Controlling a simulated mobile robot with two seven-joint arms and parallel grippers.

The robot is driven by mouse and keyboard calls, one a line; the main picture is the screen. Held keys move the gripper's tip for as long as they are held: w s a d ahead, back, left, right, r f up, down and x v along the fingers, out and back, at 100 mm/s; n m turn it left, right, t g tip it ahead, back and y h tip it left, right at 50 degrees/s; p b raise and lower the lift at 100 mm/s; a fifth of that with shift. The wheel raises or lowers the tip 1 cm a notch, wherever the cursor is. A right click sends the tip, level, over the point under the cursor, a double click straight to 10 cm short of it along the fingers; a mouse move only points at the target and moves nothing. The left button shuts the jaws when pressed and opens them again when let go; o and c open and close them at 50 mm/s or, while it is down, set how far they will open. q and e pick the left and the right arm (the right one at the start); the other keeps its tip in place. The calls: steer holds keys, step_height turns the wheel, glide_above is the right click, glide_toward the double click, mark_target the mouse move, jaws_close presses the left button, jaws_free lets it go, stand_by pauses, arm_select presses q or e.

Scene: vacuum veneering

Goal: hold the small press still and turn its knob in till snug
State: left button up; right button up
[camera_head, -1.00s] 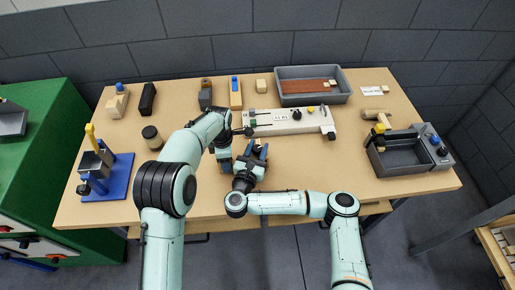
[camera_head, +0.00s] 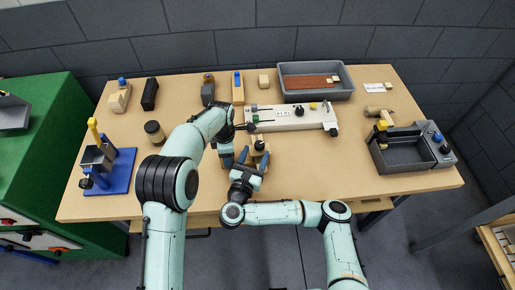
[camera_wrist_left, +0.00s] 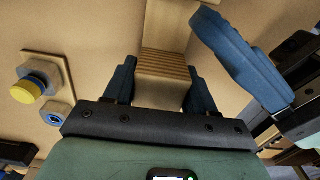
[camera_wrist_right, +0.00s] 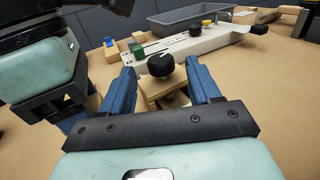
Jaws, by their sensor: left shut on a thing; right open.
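The small press is a pale wooden piece (camera_head: 263,161) near the middle of the table, with a black round knob (camera_head: 259,145). My left gripper (camera_head: 230,160) is shut on the press from the left; the left wrist view shows its ridged wooden block (camera_wrist_left: 163,66) between the two blue fingers. My right gripper (camera_head: 254,160) is open at the press's front side. In the right wrist view, the knob (camera_wrist_right: 160,65) shows ahead, between the open fingers, with clear gaps to both; the wooden press (camera_wrist_right: 165,92) is below it. Where the knob's screw ends is hidden.
A long white fixture (camera_head: 310,117) lies just behind the press. A grey tray (camera_head: 346,92) is at the back. A grey bin unit (camera_head: 405,170) stands at right, a blue-based stand (camera_head: 122,172) at left. The table right of the press is clear.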

mark_target(263, 148)
steer(key=shift+v, duration=1.3)
steer(key=w+d+r, duration=0.1)
steer(key=w+d+r+n+t+y, duration=0.1)
steer(key=d, duration=0.1)
steer(key=w+d+t+y, duration=0.1)
steer(key=shift+w+d+r+n, duration=0.25)
steer(key=shift+d+r+n, duration=0.05)
steer(key=shift+d+r, duration=0.1)
steer(key=s+d+f+n+g+y, duration=0.1)
steer(key=n+y, duration=0.2)
steer(key=y, duration=0.2)
steer(key=s+d+n+g+y, duration=0.1)
steer(key=s+d+n+y, duration=0.1)
steer(key=y, duration=0.3)
steer(key=s+d+f+n+g+y, duration=0.1)
steer(key=s+d+n+y, duration=0.1)
steer(key=n+y, duration=0.3)
steer(key=shift+s+d+f+g, duration=0.1)
steer(key=shift+d+f+g, duration=0.1)
steer(key=shift+f+g, duration=0.15)
steer(key=shift+s+a+f+y, duration=0.1)
steer(key=shift+s+f+y, duration=0.05)
steer(key=shift+s+y, duration=0.2)
steer(key=shift+g, duration=0.25)
steer(key=x, duration=1.1)
steer(key=shift+w+a, duration=0.25)
steer(key=shift+w, duration=0.05)
